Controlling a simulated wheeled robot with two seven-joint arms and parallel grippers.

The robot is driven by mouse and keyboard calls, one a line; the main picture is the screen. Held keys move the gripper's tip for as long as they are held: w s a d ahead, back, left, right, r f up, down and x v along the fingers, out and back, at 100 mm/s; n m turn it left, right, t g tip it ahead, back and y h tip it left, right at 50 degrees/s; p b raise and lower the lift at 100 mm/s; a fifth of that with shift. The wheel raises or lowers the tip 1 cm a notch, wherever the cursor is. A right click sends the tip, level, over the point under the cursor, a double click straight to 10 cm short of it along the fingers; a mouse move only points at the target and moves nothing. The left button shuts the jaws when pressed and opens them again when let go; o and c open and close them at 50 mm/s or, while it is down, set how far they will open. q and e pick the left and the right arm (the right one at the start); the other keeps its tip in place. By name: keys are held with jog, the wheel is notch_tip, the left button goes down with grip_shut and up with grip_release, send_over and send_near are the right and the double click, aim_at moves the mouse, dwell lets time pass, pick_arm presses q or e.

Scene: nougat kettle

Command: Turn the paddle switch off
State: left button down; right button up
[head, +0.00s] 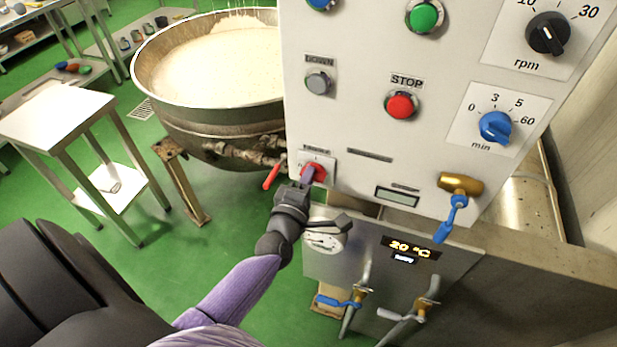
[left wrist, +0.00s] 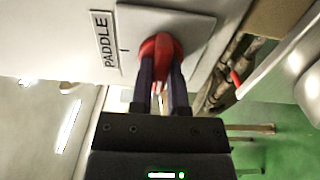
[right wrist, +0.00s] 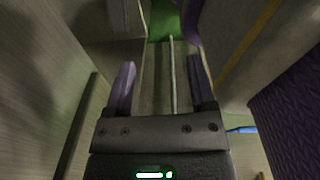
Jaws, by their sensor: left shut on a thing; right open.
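The paddle switch (head: 315,172) is a red rotary knob on a pale plate, low on the left of the white control panel in the head view. In the left wrist view the red knob (left wrist: 160,55) sits beside a label reading PADDLE. My left gripper (head: 306,180) has its fingers on either side of the knob's grip and is shut on it. It also shows in the left wrist view (left wrist: 160,85). The knob's position marks are mostly hidden by the fingers. My right gripper (right wrist: 163,85) is open and empty in the right wrist view, away from the panel.
The panel (head: 355,125) also carries a red STOP button (head: 401,105), a green button (head: 425,18), a blue minute dial (head: 495,126) and a black rpm dial (head: 548,34). A red-handled valve (head: 272,176) is close left of my left gripper. A kettle (head: 210,115) stands behind; a gauge (head: 323,240) sits below.

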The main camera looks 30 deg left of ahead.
dwell(0.3)
pick_arm(q)
jog(key=c, duration=0.6)
grip_release()
jog(key=v, duration=1)
jog(key=shift+p, duration=0.3)
